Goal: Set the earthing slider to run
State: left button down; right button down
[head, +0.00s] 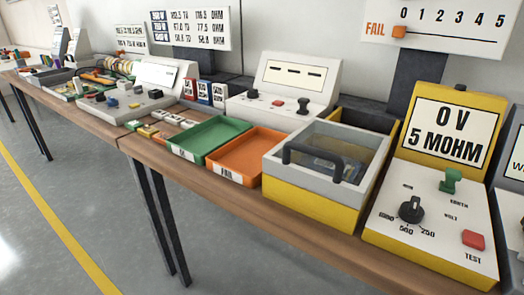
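The earthing slider appears to be the green knob (450,181) on the sloped white panel of the yellow tester (378,238) at the right. It stands at the upper part of the panel, above small lettering that I cannot read surely. I cannot tell which position it is set to. The tester's display (447,132) reads "0 V" and "5 MOHM". A black rotary dial (411,209) and a red button (473,240) marked TEST sit on the same panel. Neither of my grippers is in view.
A yellow box with a grey-framed clear lid and black handle (318,160) stands left of the tester. Green (213,138) and orange (246,154) trays lie further left. A FAIL scale board (448,27) rises behind. The wooden bench edge (235,204) runs along the front.

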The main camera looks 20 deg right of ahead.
aim_at(452, 175)
jog(key=z, duration=1.6)
